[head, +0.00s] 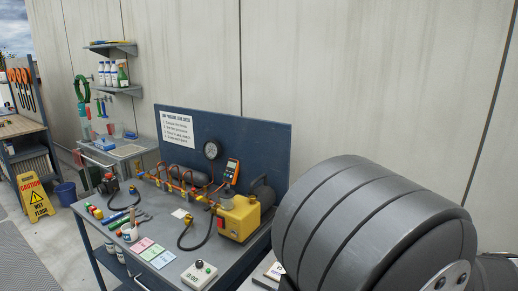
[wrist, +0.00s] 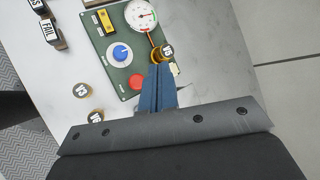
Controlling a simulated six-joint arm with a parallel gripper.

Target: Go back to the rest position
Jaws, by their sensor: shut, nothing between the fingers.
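My gripper (wrist: 161,68) shows in the wrist view as two blue fingers pressed together with nothing between them. The fingertips overlap the right edge of a green panel (wrist: 116,66), seen from above. The panel has a round white gauge (wrist: 141,15), a blue knob (wrist: 121,53), a red button (wrist: 138,83) and a yellow part (wrist: 106,21). A round brass tag (wrist: 168,51) lies just beyond the fingertips. I cannot tell how high the fingers are above the panel. The gripper is not visible in the head view.
In the wrist view, two round tags (wrist: 80,90) and black PASS/FAIL blocks (wrist: 50,31) lie left of the panel. The head view shows a grey bench (head: 150,215) with a yellow pump (head: 238,217), pipes and tools. A wet-floor sign (head: 36,200) stands at left.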

